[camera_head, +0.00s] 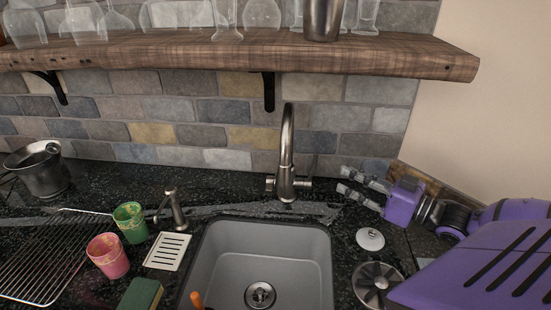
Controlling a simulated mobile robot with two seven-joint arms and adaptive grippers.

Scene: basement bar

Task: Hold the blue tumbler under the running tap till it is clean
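I see no blue tumbler in this view. A green tumbler (130,222) and a pink tumbler (108,256) stand upright on the dark counter left of the sink. The steel tap (287,150) rises behind the grey sink (325,262); I see no water coming from its spout. My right gripper (343,180) is at the right of the tap, over the counter behind the sink. Its two grey fingers are apart with nothing between them, pointing left towards the tap. My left gripper is out of view.
A wire rack (45,252), steel bucket (40,168) and soap dispenser (173,208) are left. A slotted white dish (167,251) and green sponge (141,294) lie near the sink. Strainer (378,284) sits right. A wooden shelf (200,55) with glasses overhangs. The sink's visible basin is mostly clear.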

